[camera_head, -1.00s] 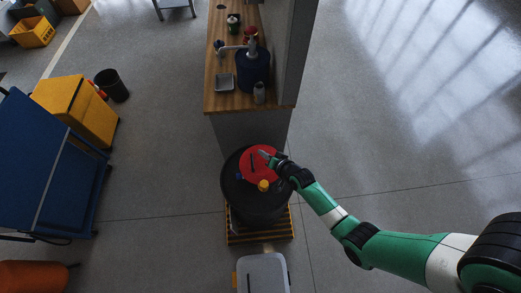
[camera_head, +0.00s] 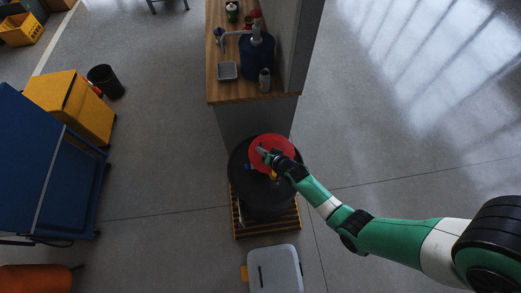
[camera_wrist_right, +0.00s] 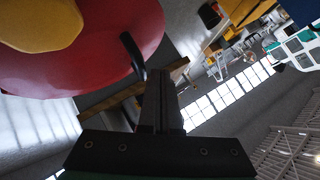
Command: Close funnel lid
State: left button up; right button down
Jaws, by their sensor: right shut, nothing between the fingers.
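A red round funnel piece (camera_head: 283,144) shows on top of a black drum (camera_head: 240,178) in the head view. I cannot tell from above whether it is the lid or the funnel bowl. In the right wrist view the red piece (camera_wrist_right: 105,60) fills the upper left, with a yellow part (camera_wrist_right: 38,22) on it and a black bar (camera_wrist_right: 133,55) at its edge. My right gripper (camera_head: 262,151) is over the red piece, shut and empty. Its fingers (camera_wrist_right: 160,95) are close to the black bar; contact is unclear. My left gripper is out of view.
The drum stands on a yellow-striped pallet (camera_head: 268,229). A wooden bench (camera_head: 240,97) with a blue container (camera_head: 257,55) is behind it. A grey-lidded bin (camera_head: 274,270) is in front. A blue cart (camera_head: 40,165) and yellow cabinet (camera_head: 72,105) stand left. Floor at right is clear.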

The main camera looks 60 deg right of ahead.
dwell(0.3)
jog(key=s+a+r+p, duration=0.3)
jog(key=a+r+p, duration=0.2)
jog(key=r, duration=0.5)
jog(key=shift+s+a+r+p, duration=0.3)
jog(key=shift+a+r+p, duration=0.1)
jog(key=shift+a, duration=0.45)
